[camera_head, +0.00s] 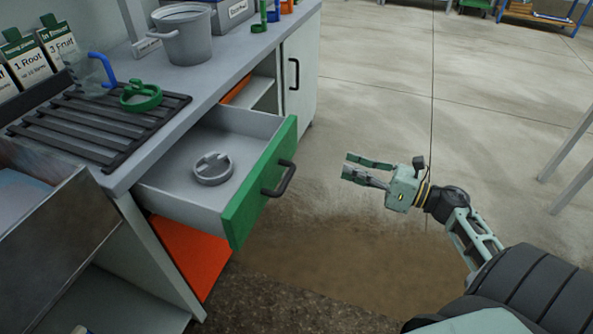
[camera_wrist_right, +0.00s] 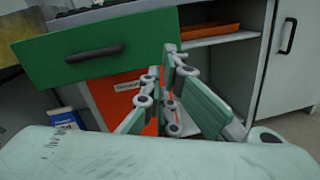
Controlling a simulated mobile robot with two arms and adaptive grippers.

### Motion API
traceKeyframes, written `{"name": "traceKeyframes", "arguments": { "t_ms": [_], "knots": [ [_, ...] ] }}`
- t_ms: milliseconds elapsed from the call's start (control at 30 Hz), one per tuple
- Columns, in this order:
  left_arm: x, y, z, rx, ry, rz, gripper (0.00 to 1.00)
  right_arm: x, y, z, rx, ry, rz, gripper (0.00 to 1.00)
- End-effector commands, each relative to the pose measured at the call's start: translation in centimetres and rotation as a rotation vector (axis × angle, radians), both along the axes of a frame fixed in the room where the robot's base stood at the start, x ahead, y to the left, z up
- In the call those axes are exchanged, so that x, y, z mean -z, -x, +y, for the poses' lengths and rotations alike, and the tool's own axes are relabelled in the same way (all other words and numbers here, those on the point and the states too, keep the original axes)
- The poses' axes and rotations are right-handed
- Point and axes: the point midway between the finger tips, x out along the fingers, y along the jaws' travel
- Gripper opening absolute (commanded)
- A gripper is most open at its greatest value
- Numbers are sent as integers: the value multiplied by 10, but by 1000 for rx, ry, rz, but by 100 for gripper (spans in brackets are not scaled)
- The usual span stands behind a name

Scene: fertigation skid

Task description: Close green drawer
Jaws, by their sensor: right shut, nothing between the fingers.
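The green drawer (camera_head: 258,185) is pulled out from the grey bench, with a green front and a dark bar handle (camera_head: 279,179). A round grey lid-like part (camera_head: 212,168) lies inside it. My right gripper (camera_head: 352,168) is shut and empty. It is to the right of the drawer front, apart from it, pointing toward it. In the right wrist view the green drawer front (camera_wrist_right: 100,50) fills the upper left, and my right gripper's fingers (camera_wrist_right: 172,50) meet near its right end. My left gripper is not in view.
The bench top holds a black slatted rack (camera_head: 90,125), a green ring (camera_head: 141,96), a grey pot (camera_head: 185,35) and a clear jug (camera_head: 88,72). An orange panel (camera_head: 190,255) is below the drawer. A white cabinet door (camera_head: 300,75) stands behind. Floor right of the drawer is clear.

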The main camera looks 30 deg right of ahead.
Motion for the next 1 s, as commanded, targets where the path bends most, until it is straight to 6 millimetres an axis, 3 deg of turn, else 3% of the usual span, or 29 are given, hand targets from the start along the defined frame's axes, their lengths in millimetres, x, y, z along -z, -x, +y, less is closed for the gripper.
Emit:
{"name": "traceKeyframes", "arguments": {
  "t_ms": [133, 367, 800, 1000],
  "knots": [
    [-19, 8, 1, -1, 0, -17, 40, -14, 8, 14, -101, 202, -110, 0],
    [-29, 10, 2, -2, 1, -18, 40, -22, 1, 26, -130, 258, -142, 0],
    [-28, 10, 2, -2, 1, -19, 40, -23, -70, 80, -126, 252, -142, 0],
    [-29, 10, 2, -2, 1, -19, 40, -22, -92, 97, -126, 251, -139, 0]
  ]
}}
